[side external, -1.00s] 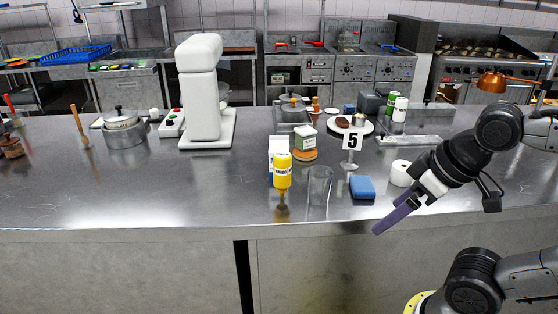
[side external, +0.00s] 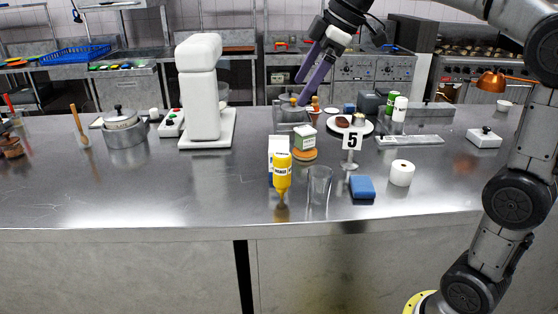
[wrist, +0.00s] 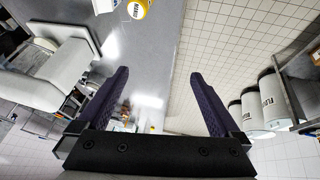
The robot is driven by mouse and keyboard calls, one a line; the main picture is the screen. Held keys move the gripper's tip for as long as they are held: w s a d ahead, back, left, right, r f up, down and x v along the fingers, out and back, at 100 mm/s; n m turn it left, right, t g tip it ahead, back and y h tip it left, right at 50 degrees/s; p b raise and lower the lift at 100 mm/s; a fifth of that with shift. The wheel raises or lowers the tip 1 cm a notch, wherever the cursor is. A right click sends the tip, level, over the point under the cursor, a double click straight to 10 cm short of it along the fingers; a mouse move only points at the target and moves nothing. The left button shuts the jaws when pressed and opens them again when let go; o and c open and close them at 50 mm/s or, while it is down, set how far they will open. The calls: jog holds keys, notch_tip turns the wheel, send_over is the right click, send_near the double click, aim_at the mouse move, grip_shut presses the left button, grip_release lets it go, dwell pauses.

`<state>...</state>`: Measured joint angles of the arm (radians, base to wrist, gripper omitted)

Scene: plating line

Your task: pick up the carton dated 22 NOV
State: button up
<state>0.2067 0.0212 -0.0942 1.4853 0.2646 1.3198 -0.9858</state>
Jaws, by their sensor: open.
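A white carton (side external: 277,148) stands on the steel counter behind a yellow bottle, which covers part of it. A second carton, white with a green top (side external: 306,138), is by an orange disc just right of it. No date can be read on either. My gripper (side external: 304,88) is open and empty, high above the counter's back part, fingers angled down, up and behind both cartons in the picture. In the wrist view its two purple fingers (wrist: 158,76) are spread with nothing between them. A white item (wrist: 104,5) at that view's top edge is cut off.
The yellow bottle (side external: 282,174), a clear glass (side external: 319,186) and a number 5 stand (side external: 352,142) crowd the cartons. A blue block (side external: 362,187) and white roll (side external: 401,173) lie right. A white mixer (side external: 200,90) stands left. The front-left counter is clear.

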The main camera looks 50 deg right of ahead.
jog(key=w+d+f, duration=0.2)
jog(key=w+d, duration=0.2)
jog(key=w, duration=0.3)
jog(key=m+g, duration=0.1)
jog(key=g, duration=0.1)
send_near(277, 139)
jog(key=shift+y, duration=0.4)
jog(key=x, duration=0.7)
jog(key=shift+s+d+f, duration=0.2)
jog(key=shift+d+f, duration=0.05)
jog(key=shift+d, duration=0.05)
jog(key=shift+d+x, duration=0.2)
jog(key=shift+x, duration=2.5)
jog(key=shift+w, duration=0.2)
grip_shut()
jog(key=shift+r, duration=0.25)
